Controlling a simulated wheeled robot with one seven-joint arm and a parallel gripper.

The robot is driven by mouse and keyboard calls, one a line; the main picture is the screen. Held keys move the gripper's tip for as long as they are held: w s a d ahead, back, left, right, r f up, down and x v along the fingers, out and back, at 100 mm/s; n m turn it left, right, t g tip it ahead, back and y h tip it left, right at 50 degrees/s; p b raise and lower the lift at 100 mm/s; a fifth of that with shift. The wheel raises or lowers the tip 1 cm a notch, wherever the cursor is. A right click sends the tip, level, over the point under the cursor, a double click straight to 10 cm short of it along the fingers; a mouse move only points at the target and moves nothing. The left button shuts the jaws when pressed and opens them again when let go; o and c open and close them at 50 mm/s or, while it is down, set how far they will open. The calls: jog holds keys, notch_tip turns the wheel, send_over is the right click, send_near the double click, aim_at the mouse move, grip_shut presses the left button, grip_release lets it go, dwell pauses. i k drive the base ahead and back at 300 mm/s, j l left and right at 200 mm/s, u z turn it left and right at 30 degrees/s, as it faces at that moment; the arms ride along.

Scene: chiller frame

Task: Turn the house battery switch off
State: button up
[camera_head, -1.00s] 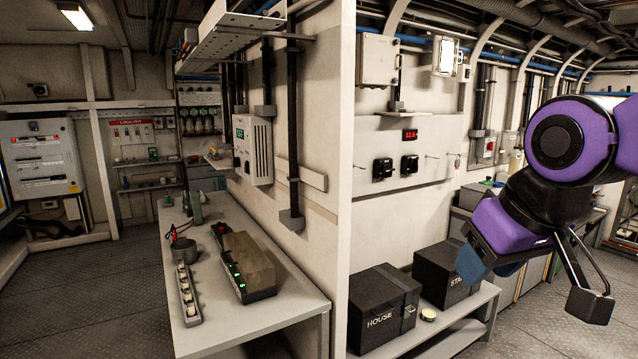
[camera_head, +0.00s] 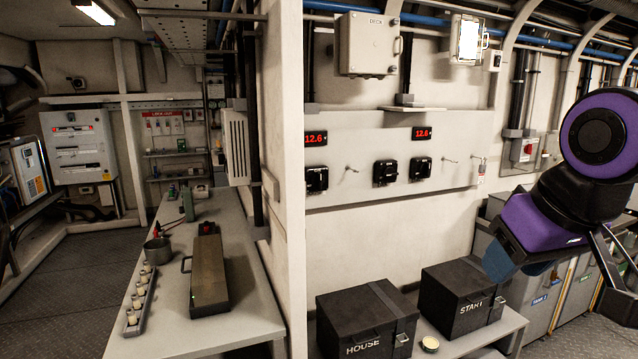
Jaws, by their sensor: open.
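A pale wall panel (camera_head: 345,195) carries three black switches: a left one (camera_head: 317,179), a middle one (camera_head: 386,172) and a right one (camera_head: 420,168). Their labels and knob positions are too small to read. Red displays above read 12.6, one at the left (camera_head: 316,138) and one at the right (camera_head: 421,133). A black box marked HOUSE (camera_head: 360,318) stands on a low shelf below, beside a black box marked START (camera_head: 466,296). My gripper (camera_head: 565,280) is open and empty at the right, apart from the panel and partly cut off by the frame.
A white post (camera_head: 281,200) stands left of the panel. The left bench (camera_head: 255,325) holds a long dark case (camera_head: 208,275), a pot (camera_head: 157,250) and a strip of cups (camera_head: 140,300). The low shelf (camera_head: 500,330) juts out below the panel. Floor at the far left is clear.

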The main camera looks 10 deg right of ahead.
aim_at(318, 179)
jog(key=k+l+u, duration=0.1)
jog(key=l+u, duration=0.25)
jog(key=l, duration=0.75)
jog(key=i+z, duration=0.2)
jog(key=i, duration=0.2)
jog(key=i+j+z, duration=0.15)
jog(key=i, duration=0.25)
jog(key=i+j+z, duration=0.2)
jog(key=i, duration=0.25)
jog(key=l, duration=0.05)
